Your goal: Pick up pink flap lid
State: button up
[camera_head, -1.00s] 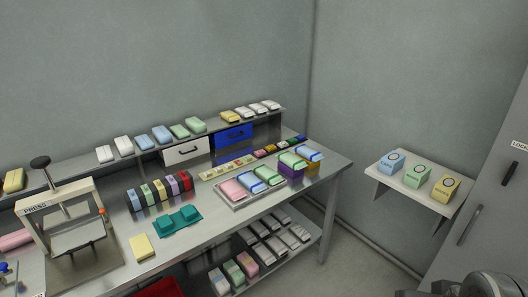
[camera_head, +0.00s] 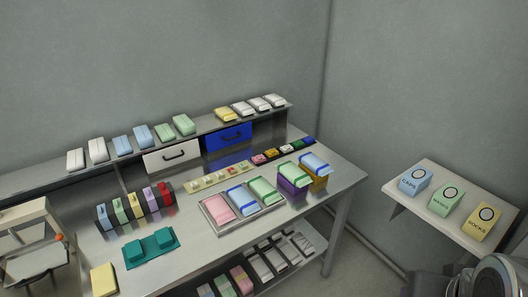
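A pink, rounded flap lid (camera_head: 218,208) lies in the left part of a shallow metal tray (camera_head: 243,226) on the steel bench. A blue and white piece (camera_head: 242,201) and a green one (camera_head: 264,190) lie beside it to the right in the same tray. Nothing covers the pink lid from above. My gripper is not in view; only grey rounded parts of my arm show in the bottom right corner, far from the tray.
A teal holder (camera_head: 151,248) and a row of coloured blocks (camera_head: 135,204) stand to the left. A wall shelf (camera_head: 434,202) holds three labelled boxes.

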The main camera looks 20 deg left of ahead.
aim_at(258, 160)
jog(key=i, duration=1.05)
jog(key=u, duration=2.3)
